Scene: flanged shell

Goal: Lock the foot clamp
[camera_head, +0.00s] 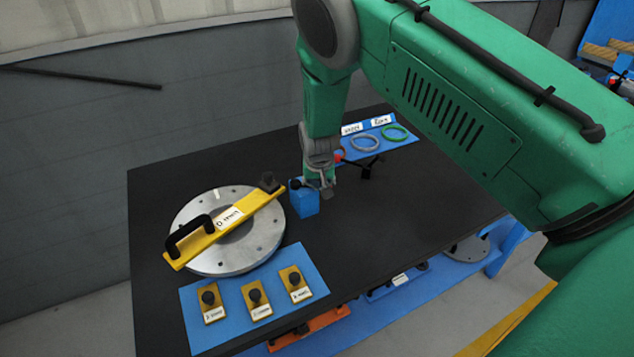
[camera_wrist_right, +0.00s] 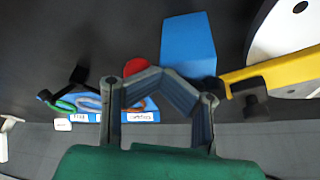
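My right gripper (camera_head: 326,190) points down just beside a blue block (camera_head: 304,200) on the black table. In the wrist view its two fingers (camera_wrist_right: 156,74) arch together at the tips with nothing seen between them; the blue block (camera_wrist_right: 188,45) shows beyond them. A black lever-like fixture (camera_head: 366,163) stands to the right of the gripper, near a red round knob (camera_head: 338,155), which also shows in the wrist view (camera_wrist_right: 136,67). I cannot tell for sure which part is the foot clamp. The gripper hides part of this area. My left gripper is out of view.
A grey flanged disc (camera_head: 262,238) carries a yellow labelled bar (camera_head: 205,240) with a black handle. In front, a blue mat (camera_head: 235,325) holds several small yellow plates with black knobs. The table's right side is clear.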

